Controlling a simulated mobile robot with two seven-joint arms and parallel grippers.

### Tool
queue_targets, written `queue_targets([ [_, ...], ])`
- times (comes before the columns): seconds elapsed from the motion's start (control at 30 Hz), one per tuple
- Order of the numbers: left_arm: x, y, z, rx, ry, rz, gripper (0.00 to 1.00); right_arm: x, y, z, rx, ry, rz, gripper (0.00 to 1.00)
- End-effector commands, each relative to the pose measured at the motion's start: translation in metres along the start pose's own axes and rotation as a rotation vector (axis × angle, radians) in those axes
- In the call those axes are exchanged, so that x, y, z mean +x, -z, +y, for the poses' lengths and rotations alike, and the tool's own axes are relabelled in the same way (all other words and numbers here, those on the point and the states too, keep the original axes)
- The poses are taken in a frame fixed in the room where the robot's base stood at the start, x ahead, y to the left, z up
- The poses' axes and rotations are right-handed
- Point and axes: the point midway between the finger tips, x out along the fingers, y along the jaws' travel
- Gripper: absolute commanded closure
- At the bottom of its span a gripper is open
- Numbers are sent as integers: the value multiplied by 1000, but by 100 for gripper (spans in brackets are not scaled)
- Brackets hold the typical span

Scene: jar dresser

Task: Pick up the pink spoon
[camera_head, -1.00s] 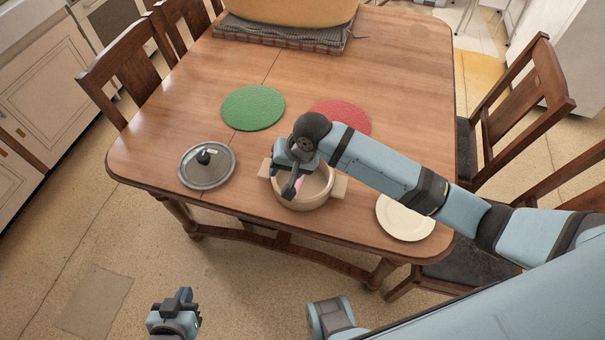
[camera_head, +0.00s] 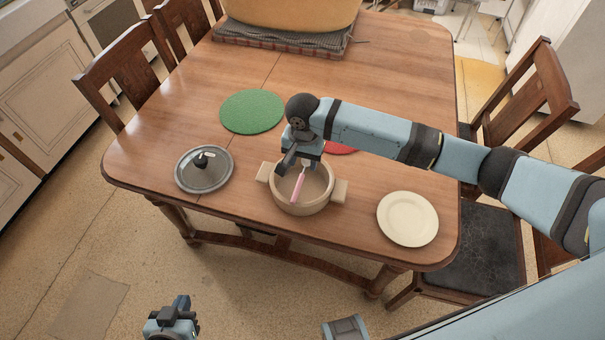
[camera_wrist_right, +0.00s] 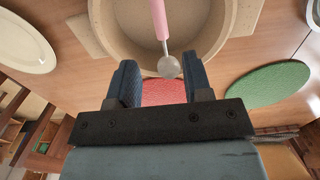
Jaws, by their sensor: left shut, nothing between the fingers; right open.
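The pink spoon (camera_head: 298,187) stands in the beige two-handled pot (camera_head: 312,207) on the table, tilted against the pot's inside. In the right wrist view the spoon's pink handle (camera_wrist_right: 159,18) runs to a round grey end (camera_wrist_right: 168,66) just beyond the fingertips. My right gripper (camera_head: 287,163) is over the back left part of the pot, close to the spoon. It also shows in the right wrist view (camera_wrist_right: 156,82), open, with nothing between its fingers. My left gripper (camera_head: 180,308) is shut and empty, low in front of the table.
A pot lid (camera_head: 204,174) lies left of the pot, and a cream plate (camera_head: 408,219) lies to the right. A green mat (camera_head: 252,111) and a partly hidden red mat (camera_head: 341,149) lie behind. Chairs (camera_head: 535,90) stand around the table (camera_head: 400,50).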

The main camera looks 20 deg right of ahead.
Motion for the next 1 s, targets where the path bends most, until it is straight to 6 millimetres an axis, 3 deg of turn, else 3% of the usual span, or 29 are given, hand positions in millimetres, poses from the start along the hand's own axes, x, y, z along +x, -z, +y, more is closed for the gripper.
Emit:
queue_targets([
  [0.4, 0, -2, 1, -1, 0, -4, 100, 49, -3, -3, 0, 0, 1, 54],
  [0.7, 0, -2, 1, -1, 0, -4, 100, 54, -3, -4, -1, 2, 1, 54],
  [0.9, 0, -2, 0, -2, 0, -4, 100, 54, -3, -4, -1, 1, 1, 100],
  [1.0, 0, -2, 0, -2, 0, -4, 100, 54, -3, -4, -1, 2, 1, 100],
])
